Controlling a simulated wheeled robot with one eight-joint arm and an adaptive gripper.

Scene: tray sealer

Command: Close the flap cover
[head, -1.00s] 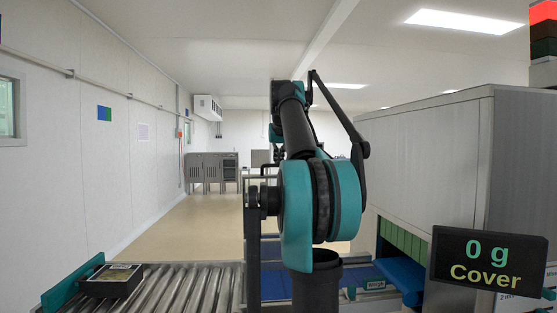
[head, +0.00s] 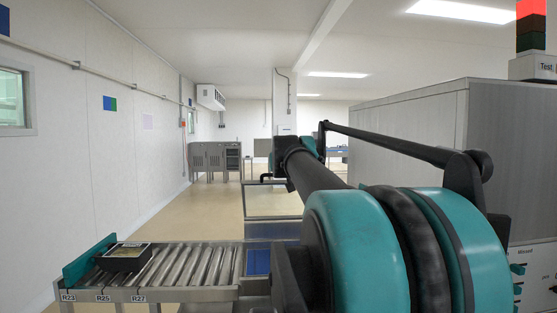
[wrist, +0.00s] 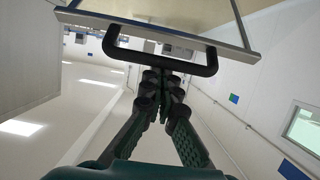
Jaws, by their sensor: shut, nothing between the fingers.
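The flap cover looks like a framed panel whose metal edge (wrist: 232,50) crosses the top of the wrist view. A black U-shaped handle (wrist: 125,55) is fixed along that edge. My gripper (wrist: 161,76) points up at the middle of the handle bar in the wrist view. Its two dark fingers are together and empty, with the tips close to the bar; I cannot tell whether they touch it. In the head view my arm reaches forward and hides the gripper. A metal frame shows left of the arm (head: 270,228), probably part of the cover.
A roller conveyor (head: 190,268) runs at the lower left, carrying a black tray (head: 124,262) by a teal guide (head: 88,260). The big grey machine housing (head: 420,125) stands at the right, with a red signal lamp (head: 531,8) above. Open floor lies beyond.

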